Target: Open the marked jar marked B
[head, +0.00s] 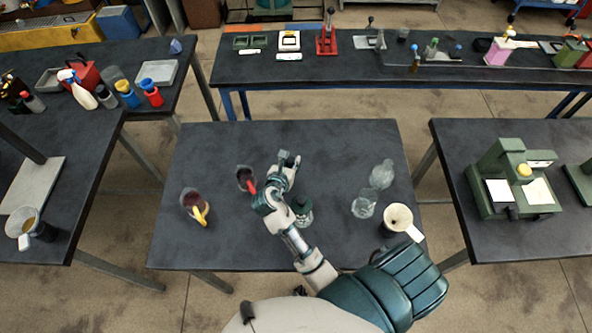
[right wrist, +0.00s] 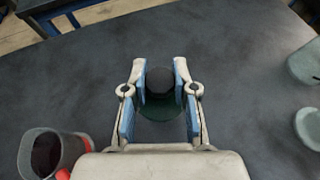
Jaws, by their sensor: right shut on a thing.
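My right gripper (head: 288,163) is over the middle table (head: 330,140). In the right wrist view its fingers (right wrist: 160,90) are shut on the dark round cap (right wrist: 160,80) of a green jar (right wrist: 162,106). The cap sits above the green body, and I cannot tell whether it is loose. In the head view the hand mostly hides this jar. Another dark green jar (head: 302,212) stands nearer me, partly behind my right arm. Two clear glass jars stand to the right, one farther back (head: 382,174) and one nearer (head: 364,205). No letter mark is readable. My left gripper is not in view.
A red-handled cup (head: 246,179) stands close left of the hand. A yellow-handled cup (head: 195,203) is farther left. A cream cup (head: 398,218) stands at the front right. The table's back edge is clear. Side tables hold bottles and a green machine (head: 512,180).

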